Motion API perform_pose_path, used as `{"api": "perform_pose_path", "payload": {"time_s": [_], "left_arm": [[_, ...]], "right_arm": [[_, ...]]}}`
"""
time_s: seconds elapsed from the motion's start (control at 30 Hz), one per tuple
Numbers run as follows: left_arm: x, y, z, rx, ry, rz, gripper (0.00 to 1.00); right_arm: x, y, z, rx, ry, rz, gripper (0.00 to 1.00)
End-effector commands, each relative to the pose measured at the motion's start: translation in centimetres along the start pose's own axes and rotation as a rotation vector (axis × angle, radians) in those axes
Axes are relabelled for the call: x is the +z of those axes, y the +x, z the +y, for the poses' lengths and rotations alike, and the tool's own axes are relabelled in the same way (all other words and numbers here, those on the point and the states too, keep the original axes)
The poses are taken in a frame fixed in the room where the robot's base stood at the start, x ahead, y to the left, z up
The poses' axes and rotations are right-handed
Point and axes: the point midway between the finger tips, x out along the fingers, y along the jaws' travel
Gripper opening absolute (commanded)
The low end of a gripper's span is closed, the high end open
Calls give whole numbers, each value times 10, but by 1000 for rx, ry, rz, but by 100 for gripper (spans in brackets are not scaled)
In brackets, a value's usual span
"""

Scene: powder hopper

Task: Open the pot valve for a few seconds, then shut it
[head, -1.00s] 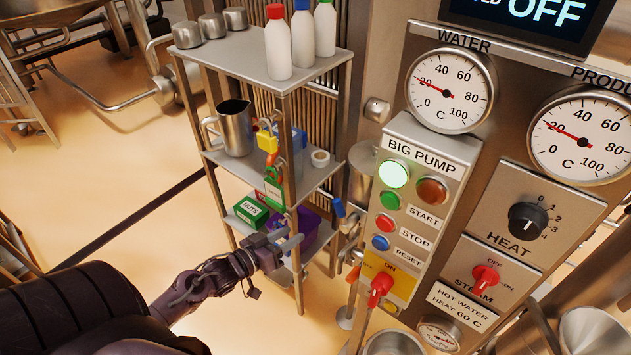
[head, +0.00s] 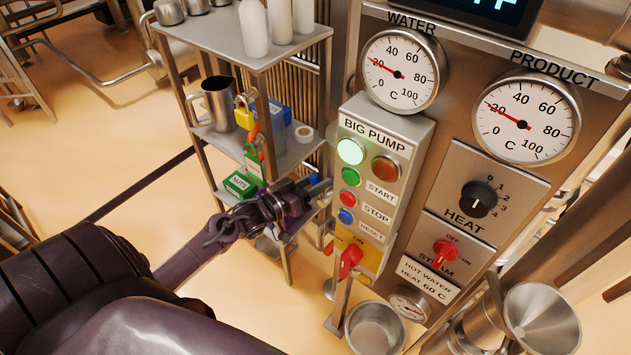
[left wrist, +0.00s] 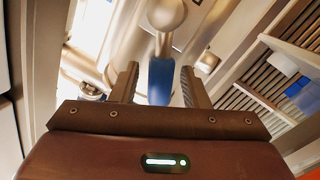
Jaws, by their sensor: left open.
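My left gripper (head: 318,186) reaches in from the left, its fingers just left of the big pump box. It is open. In the left wrist view a blue handle (left wrist: 161,82) stands between the two spread fingers (left wrist: 160,88), with a gap visible on each side. The handle joins a rounded metal fitting (left wrist: 166,14) above it. It looks like the valve's lever. In the head view the gripper mostly covers that spot, so the lever's angle is hard to judge there. My right gripper is not in view.
The big pump box (head: 377,135) with its lit lamp and red switch (head: 349,261) is close to the right of the gripper. A shelf rack (head: 240,46) with a jug (head: 218,104) and padlocks stands behind. A metal bowl (head: 375,328) is below right.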

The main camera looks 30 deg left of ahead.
Motion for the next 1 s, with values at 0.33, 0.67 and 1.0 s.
{"api": "perform_pose_path", "payload": {"time_s": [0.33,0.67,1.0], "left_arm": [[0,0,0,0,0,0,7],[0,0,0,0,-4,1,0],[0,-1,-8,10,-118,30,0]], "right_arm": [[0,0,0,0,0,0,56],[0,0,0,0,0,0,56],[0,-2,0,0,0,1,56]]}}
